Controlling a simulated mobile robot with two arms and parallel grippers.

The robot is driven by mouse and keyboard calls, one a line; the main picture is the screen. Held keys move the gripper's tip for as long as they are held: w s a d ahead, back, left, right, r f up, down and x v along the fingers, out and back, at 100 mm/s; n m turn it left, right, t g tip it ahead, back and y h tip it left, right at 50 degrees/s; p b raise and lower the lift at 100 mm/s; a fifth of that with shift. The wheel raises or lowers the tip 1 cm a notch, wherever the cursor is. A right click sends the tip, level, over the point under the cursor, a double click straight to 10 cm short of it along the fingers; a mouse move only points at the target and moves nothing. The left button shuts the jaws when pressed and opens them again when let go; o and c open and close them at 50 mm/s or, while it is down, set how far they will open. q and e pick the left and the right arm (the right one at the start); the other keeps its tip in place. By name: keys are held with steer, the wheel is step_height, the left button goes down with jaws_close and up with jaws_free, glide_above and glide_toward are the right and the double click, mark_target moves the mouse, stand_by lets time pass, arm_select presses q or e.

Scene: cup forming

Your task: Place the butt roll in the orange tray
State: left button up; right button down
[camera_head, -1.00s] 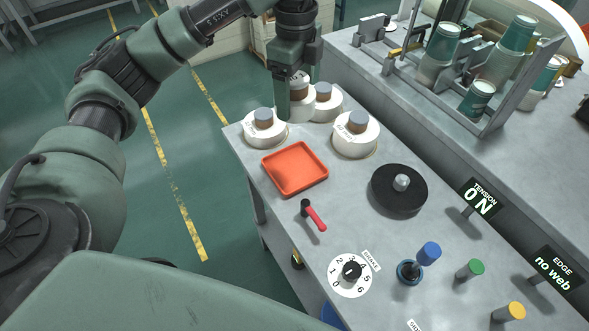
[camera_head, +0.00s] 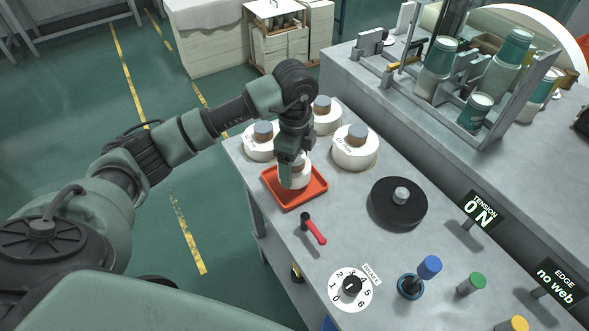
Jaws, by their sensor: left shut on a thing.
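The orange tray (camera_head: 313,191) lies flat near the left edge of the grey table. My left gripper (camera_head: 291,165) points down over the tray and is shut on a small white roll (camera_head: 296,182), the butt roll. The roll is over or in the tray; I cannot tell whether it touches the tray floor. The gripper hides part of the roll and the tray's back. My right gripper is not in view.
A black disc (camera_head: 398,213), a red-handled lever (camera_head: 314,230) and a brake dial (camera_head: 350,290) are nearer. Cup machinery (camera_head: 480,75) is at upper right.

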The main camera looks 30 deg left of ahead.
arm_select(q)
step_height(320, 180, down, 2)
steer(key=shift+f, duration=0.2)
steer(key=shift+f, duration=0.1)
steer(key=o, duration=1.5)
step_height(320, 180, up, 11)
steer(key=shift+r+b, duration=0.2)
steer(key=shift+b, duration=0.6)
steer(key=shift+r, duration=0.4)
